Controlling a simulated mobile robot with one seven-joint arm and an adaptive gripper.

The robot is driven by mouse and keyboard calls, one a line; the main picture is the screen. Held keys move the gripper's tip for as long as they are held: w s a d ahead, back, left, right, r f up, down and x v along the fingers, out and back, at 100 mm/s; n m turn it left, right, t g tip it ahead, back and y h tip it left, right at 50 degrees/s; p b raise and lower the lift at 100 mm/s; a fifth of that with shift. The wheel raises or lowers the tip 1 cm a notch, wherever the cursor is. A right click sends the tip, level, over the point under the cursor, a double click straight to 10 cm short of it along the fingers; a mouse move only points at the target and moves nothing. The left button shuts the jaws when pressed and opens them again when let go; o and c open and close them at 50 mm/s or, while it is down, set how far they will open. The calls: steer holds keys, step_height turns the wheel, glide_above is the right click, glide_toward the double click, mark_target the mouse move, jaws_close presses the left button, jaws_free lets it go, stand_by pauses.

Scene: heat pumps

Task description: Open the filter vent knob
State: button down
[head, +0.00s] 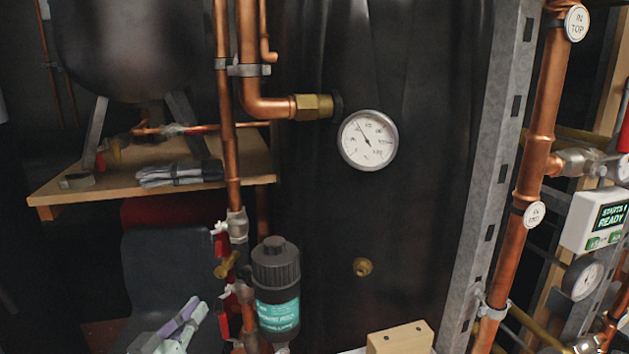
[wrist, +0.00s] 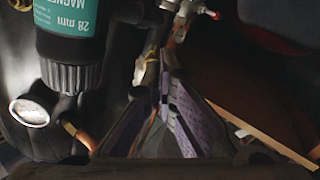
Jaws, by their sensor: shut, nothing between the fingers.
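The magnetic filter (head: 277,318) is a dark cylinder with a teal label, upright in the lower middle of the head view. Its ribbed black cap (head: 276,268) has a small raised black knob (head: 275,243) on top. In the wrist view the filter (wrist: 72,25) appears upside down at upper left, with its ribbed cap (wrist: 72,76) pointing down. My gripper (head: 193,311), with purple-lined fingers, is at the lower left of the filter in the head view, apart from it. In the wrist view my gripper (wrist: 164,85) has its fingers converging at the tips, empty.
A vertical copper pipe (head: 229,130) with red-handled valves (head: 220,245) runs close left of the filter. A round gauge (head: 367,140) hangs above right. A wooden shelf (head: 100,188) with gloves (head: 180,173) is at left. A grey chair (head: 165,260) stands behind my gripper.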

mark_target(220, 273)
steer(key=w+d+n+p, duration=0.1)
steer(key=w+d+n, duration=0.1)
steer(key=w, duration=0.4)
steer(key=shift+w+d+p, duration=0.15)
steer(key=shift+w+p, duration=0.1)
steer(key=shift+p, duration=0.05)
steer(key=shift+r, duration=0.25)
stand_by(0.6)
steer(key=shift+d, duration=0.25)
